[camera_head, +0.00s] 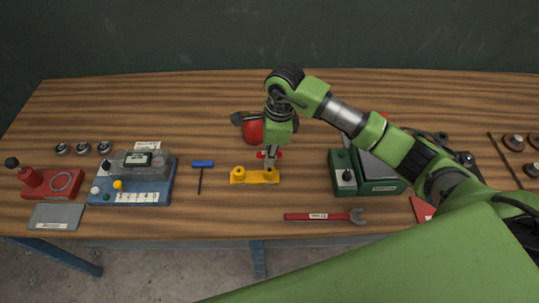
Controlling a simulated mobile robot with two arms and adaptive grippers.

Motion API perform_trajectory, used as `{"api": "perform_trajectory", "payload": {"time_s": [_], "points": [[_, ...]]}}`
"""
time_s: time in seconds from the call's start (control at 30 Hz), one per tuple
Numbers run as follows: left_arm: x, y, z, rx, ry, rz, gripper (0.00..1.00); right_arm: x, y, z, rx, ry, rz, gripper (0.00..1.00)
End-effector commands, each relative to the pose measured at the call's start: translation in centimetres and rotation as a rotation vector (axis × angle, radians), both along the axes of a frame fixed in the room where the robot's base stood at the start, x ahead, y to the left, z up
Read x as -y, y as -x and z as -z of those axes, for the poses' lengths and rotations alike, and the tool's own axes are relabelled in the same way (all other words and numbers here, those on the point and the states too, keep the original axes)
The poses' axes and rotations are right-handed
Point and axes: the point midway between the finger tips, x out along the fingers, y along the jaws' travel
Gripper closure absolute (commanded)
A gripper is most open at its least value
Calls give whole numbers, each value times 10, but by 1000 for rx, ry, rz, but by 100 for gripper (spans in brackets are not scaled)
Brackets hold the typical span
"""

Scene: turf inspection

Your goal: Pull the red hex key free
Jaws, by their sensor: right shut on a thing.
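My right gripper (271,150) points down at the middle of the bench and is shut on the red hex key (264,155). Only a little of the key's red handle shows beside the fingertips. The yellow holder (243,177) stands just below the fingertips. The fingers and key overlap the holder in this view, so I cannot tell whether the key's shaft is still inside it. A blue T-handled hex key (202,165) lies on the wood left of the holder. My left gripper is not in view.
A red and black tool (252,131) lies behind the holder. A green box (343,174) stands to the right, partly behind my arm. A red wrench (318,216) lies near the front edge. A blue-based device (127,196) stands at left. The back left of the bench (150,100) is clear.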

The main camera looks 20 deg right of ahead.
Motion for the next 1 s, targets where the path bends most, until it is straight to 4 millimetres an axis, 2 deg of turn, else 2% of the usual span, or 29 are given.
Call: {"api": "perform_trajectory", "payload": {"time_s": [1.0], "points": [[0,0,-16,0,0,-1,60,0,0,-32,1,0,0,100]]}}
